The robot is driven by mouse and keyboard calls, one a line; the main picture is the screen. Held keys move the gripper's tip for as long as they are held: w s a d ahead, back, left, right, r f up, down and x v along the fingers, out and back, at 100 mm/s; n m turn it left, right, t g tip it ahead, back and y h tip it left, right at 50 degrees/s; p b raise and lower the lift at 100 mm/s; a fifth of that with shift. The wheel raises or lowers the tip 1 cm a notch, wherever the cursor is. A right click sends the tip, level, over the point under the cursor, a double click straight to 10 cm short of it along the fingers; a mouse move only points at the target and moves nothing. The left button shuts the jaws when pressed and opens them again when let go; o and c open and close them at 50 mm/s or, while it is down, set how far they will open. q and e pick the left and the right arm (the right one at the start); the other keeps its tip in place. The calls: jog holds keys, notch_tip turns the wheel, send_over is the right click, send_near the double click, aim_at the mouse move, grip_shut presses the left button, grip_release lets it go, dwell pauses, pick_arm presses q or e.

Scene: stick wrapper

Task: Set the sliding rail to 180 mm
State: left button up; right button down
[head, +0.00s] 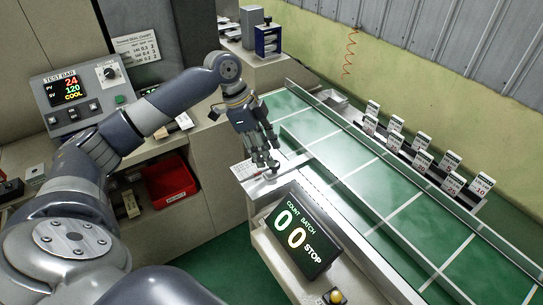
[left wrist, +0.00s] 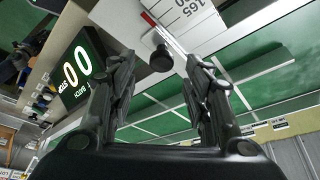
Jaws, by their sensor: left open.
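A white scale plate (left wrist: 185,22) with printed numbers shows in the left wrist view; 165 is readable, with a red pointer mark (left wrist: 149,20) near it. A black knob (left wrist: 160,58) stands by the plate's edge. My left gripper (head: 265,158) points down over the knob area, fingers apart. In the left wrist view the knob appears between the open fingers (left wrist: 160,75); contact cannot be told. A long pale guide rail (head: 345,185) runs along the conveyor.
A counter display (head: 303,232) reading 00 STOP stands just in front of the plate. Several small labelled cards (head: 423,160) stand along the conveyor's far side. A control panel (head: 75,95) and a red bin (head: 168,180) are at the left. The conveyor belt (head: 400,195) is clear.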

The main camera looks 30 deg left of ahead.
aim_at(277, 162)
pick_arm(q)
jog(key=x, duration=0.3)
jog(key=shift+w+d+f, duration=0.1)
jog(key=shift+w+f, duration=0.05)
jog(key=shift+w, duration=0.05)
jog(key=shift+f, duration=0.2)
grip_shut()
jog(key=shift+w+d+r+p, duration=0.15)
jog(key=shift+w+r+p, duration=0.1)
jog(key=shift+p, duration=0.8)
jog(key=shift+f, duration=0.1)
jog(key=shift+w+f, duration=0.1)
jog(key=shift+w, duration=0.05)
grip_release()
pick_arm(e)
jog(key=shift+w+a+r, duration=0.1)
jog(key=shift+w+r, duration=0.3)
jog(key=shift+r, duration=0.25)
jog(key=shift+w+a+r, duration=0.1)
jog(key=shift+w+r, duration=0.3)
jog(key=shift+r, duration=0.2)
jog(key=shift+w+d, duration=0.1)
